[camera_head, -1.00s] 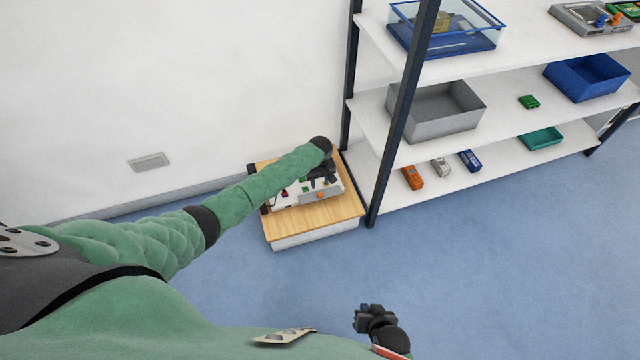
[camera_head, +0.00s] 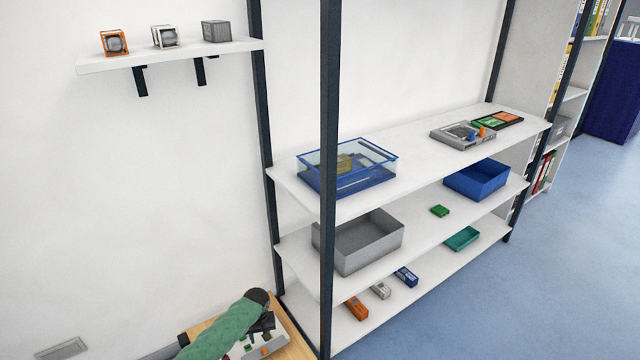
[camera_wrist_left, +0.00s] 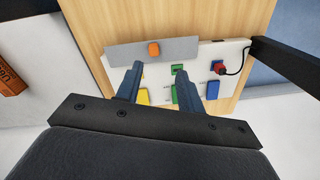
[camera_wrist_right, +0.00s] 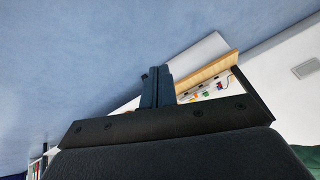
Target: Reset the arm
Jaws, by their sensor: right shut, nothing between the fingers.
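My left arm comes in at the bottom left of the head view. Its gripper (camera_head: 266,326) is over a white control box (camera_head: 277,341) on a wooden-topped stand (camera_head: 200,329). In the left wrist view the left gripper (camera_wrist_left: 156,72) has its two fingers apart with nothing held between them. The control box (camera_wrist_left: 232,58) below them has yellow, green and blue parts, an orange knob (camera_wrist_left: 154,49) on a grey panel and a red plug (camera_wrist_left: 219,68) with a black cable. My right gripper (camera_wrist_right: 157,74) has its fingers together and empty, above blue floor; the head view does not show it.
A shelf rack (camera_head: 328,150) stands right of the stand, with a glass-sided blue case (camera_head: 345,182), grey bin (camera_head: 362,248), blue bin (camera_head: 476,180) and teal tray (camera_head: 462,239). A wall shelf (camera_head: 170,54) holds small cubes. Floor at right is clear.

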